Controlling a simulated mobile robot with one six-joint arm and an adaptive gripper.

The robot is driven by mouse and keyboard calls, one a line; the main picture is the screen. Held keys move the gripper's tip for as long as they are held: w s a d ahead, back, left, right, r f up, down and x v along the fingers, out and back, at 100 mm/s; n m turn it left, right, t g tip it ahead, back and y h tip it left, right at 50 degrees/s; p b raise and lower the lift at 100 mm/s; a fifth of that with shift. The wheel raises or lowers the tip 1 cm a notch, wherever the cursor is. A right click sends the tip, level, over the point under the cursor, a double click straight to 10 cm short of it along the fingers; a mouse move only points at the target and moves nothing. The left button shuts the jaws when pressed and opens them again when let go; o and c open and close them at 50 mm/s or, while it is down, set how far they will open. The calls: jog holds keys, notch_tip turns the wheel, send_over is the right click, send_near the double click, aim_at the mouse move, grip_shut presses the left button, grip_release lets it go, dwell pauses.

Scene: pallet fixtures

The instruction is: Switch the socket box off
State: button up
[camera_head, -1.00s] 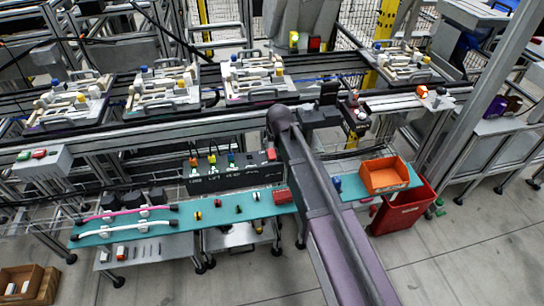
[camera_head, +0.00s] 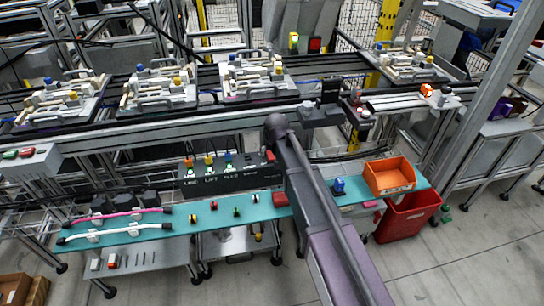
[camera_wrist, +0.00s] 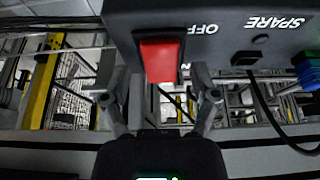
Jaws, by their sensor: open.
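The socket box (camera_head: 222,180) is a dark grey box with white lettering and coloured plugs, on the back of the teal shelf. Its red switch (camera_head: 270,155) is at the right end. In the wrist view the box (camera_wrist: 220,50) fills the top right, its lettering upside down. The red switch (camera_wrist: 160,58) is close, at upper centre, next to the word OFF. My gripper (camera_wrist: 160,82) is open, one finger on each side of the switch's lower part in the picture. I cannot tell whether it touches. In the head view my arm hides the gripper.
The teal shelf (camera_head: 240,222) carries small coloured parts and pink and white hoses. An orange bin (camera_head: 390,177) stands at its right end, above a red bin (camera_head: 408,218). A conveyor with pallet fixtures (camera_head: 158,90) runs behind. A black cable (camera_wrist: 275,120) hangs from the box.

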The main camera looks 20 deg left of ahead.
jog(key=shift+f, duration=0.2)
grip_shut()
jog(key=shift+w, duration=0.1)
